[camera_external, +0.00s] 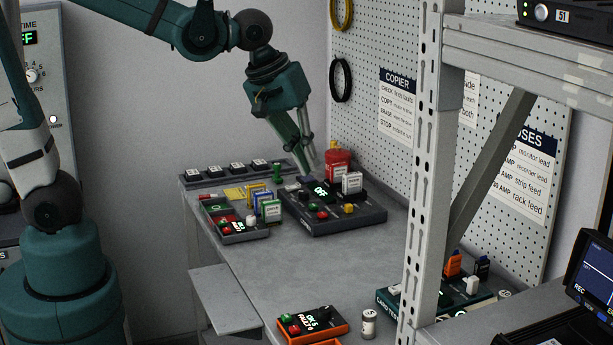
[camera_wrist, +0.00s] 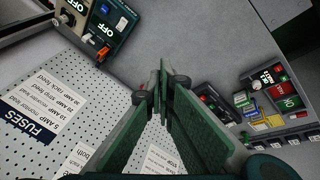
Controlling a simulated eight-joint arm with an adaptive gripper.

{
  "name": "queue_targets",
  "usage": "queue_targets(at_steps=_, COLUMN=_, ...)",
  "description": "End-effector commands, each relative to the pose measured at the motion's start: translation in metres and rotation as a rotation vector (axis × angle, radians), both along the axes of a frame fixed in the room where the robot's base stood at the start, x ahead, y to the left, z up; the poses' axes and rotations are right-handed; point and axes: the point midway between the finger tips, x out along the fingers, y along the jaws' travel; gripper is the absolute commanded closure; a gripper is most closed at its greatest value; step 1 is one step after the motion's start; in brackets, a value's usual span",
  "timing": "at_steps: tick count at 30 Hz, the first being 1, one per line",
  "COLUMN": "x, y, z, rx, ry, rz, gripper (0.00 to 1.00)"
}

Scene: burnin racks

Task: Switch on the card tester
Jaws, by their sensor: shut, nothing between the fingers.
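The card tester (camera_external: 462,300) is a teal box on the bench at the lower right of the external view, partly hidden behind the rack post. An orange piece, a dark piece and a white piece stand on it. In the wrist view a teal box (camera_wrist: 119,44) with OFF displays and an orange piece, seemingly the card tester, is at the upper left. My gripper (camera_external: 313,166) is shut and empty, above the dark copier unit at the bench's back. Its closed fingertips (camera_wrist: 162,80) are apart from the teal box in the wrist view.
A grey rack post (camera_external: 425,170) stands before the tester. A pegboard (camera_external: 400,120) lines the back. The middle of the bench (camera_external: 330,265) is clear.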

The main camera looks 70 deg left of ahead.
Motion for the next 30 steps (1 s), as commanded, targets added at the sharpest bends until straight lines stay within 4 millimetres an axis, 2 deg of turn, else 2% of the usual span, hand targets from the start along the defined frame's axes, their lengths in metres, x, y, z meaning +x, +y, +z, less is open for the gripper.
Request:
queue_targets(at_steps=3, x=0.016, y=-0.012, z=-0.001, rx=-0.027, ry=0.025, rz=0.062, gripper=1.0)
queue_targets(at_steps=14, x=0.056, y=-0.047, z=-0.016, rx=-0.097, ry=0.1, rz=0.268, gripper=1.0)
queue_targets(at_steps=30, x=0.109, y=-0.105, z=-0.056, rx=-0.164, ry=0.202, rz=0.589, gripper=1.0)
